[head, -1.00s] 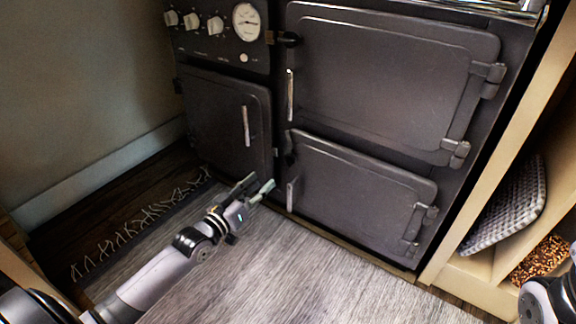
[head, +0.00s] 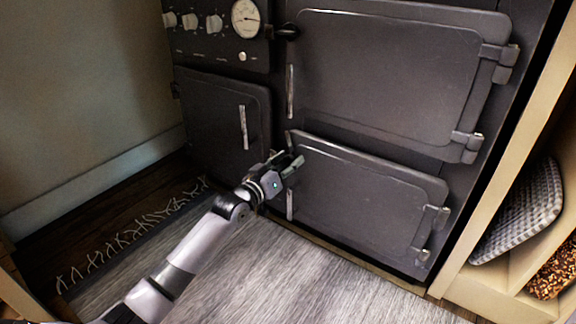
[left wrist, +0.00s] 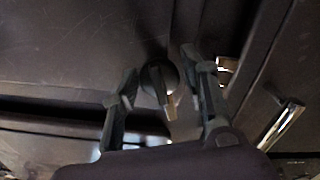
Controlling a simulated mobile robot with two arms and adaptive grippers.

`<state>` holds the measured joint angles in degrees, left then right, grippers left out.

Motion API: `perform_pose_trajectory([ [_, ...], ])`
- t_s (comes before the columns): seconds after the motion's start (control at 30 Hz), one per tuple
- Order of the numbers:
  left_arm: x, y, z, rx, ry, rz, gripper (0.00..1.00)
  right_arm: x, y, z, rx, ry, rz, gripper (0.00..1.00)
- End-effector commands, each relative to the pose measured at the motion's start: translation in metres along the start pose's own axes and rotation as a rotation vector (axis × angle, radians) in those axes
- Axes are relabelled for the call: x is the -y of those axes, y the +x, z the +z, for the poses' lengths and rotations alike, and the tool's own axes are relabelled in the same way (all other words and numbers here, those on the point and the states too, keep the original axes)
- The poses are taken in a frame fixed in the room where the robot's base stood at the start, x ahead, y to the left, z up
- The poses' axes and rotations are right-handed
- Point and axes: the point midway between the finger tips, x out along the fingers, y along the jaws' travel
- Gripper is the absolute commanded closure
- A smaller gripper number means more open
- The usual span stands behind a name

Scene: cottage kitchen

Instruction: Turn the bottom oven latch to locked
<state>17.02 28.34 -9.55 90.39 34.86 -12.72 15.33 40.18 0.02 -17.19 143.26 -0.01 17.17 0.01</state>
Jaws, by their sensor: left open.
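The bottom oven door (head: 365,195) is dark grey and shut, with a slim metal handle (head: 290,205) at its left edge. My left gripper (head: 285,160) is at the door's upper left corner and hides the latch in the head view. In the left wrist view, the latch (left wrist: 159,79) is a dark round knob with a short lever whose tip (left wrist: 171,106) is pale metal. The open fingers of my left gripper (left wrist: 160,64) stand either side of it, with gaps visible on both sides. My right gripper is not in view.
The larger upper oven door (head: 390,75) and the left door (head: 220,115) with its upright handle (head: 243,127) are shut. A wooden shelf (head: 500,285) stands close on the right. A grey rug (head: 290,280) covers the floor in front.

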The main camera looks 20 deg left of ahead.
Motion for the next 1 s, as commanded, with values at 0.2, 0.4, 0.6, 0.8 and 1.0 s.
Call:
perform_pose_trajectory([
  [0.2, -0.0001, -0.0002, -0.0002, 0.000, 0.000, 0.000, 0.62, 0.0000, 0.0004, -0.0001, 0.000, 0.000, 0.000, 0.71],
  [0.4, 0.0000, -0.0003, -0.0002, 0.000, 0.000, 0.000, 0.76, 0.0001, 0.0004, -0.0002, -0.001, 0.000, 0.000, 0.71],
  [0.6, 0.0001, -0.0004, -0.0002, -0.001, 0.001, 0.000, 0.89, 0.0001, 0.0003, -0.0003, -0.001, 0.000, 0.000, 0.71],
  [0.8, 0.0001, -0.0005, -0.0002, -0.001, 0.001, 0.000, 1.00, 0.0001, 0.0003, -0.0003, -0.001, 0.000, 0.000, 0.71],
  [1.0, 0.0002, -0.0005, -0.0002, -0.001, 0.001, 0.000, 1.00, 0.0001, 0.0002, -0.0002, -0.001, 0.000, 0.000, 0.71],
])
